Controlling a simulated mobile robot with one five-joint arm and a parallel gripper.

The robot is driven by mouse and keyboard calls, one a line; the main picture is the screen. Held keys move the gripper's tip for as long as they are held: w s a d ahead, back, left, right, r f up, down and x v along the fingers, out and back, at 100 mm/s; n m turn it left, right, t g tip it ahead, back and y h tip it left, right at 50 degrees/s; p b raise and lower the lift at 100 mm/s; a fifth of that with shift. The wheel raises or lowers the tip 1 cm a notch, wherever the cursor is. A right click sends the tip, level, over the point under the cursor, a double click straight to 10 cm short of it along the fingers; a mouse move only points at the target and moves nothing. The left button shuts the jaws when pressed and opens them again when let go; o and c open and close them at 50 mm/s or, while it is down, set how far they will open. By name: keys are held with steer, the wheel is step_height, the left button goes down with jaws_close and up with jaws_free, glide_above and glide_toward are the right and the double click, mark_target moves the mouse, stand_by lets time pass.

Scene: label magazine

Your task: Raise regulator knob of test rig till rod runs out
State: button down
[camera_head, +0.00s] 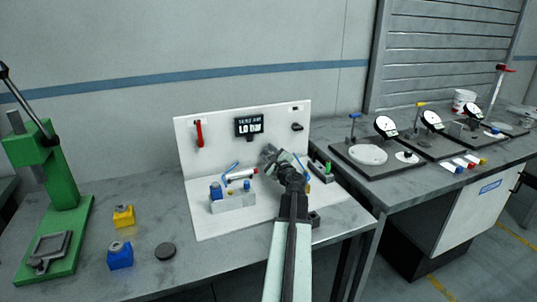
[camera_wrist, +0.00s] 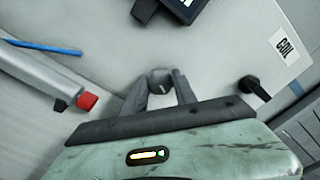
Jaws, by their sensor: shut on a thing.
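The test rig (camera_head: 215,140) is a white upright panel and base plate on the left bench. My gripper (camera_head: 270,153) is in front of the panel, below the dark display (camera_head: 248,126). In the wrist view my gripper (camera_wrist: 160,80) is shut on a small grey knob (camera_wrist: 160,74), one finger on each side; the fingers hide part of it. A grey cylinder (camera_wrist: 45,75) with a red end (camera_wrist: 87,101) lies left of the gripper; the red end sits close against the body, and I see no bare rod. The display's large text looks like "1.0 bar", blurred.
A red lever (camera_head: 199,134) and a black knob (camera_head: 297,127) are on the panel. A blue-capped part (camera_head: 216,190) stands on the base. Left are yellow (camera_head: 123,216) and blue (camera_head: 119,256) blocks and a green press (camera_head: 62,190). A second bench with gauges is right.

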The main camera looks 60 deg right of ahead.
steer(key=m, duration=0.2)
steer(key=shift+m, duration=0.4)
steer(key=shift+a, duration=0.1)
steer(key=c, duration=1)
jaws_free()
steer(key=v, duration=0.8)
steer(key=shift+w, duration=0.1)
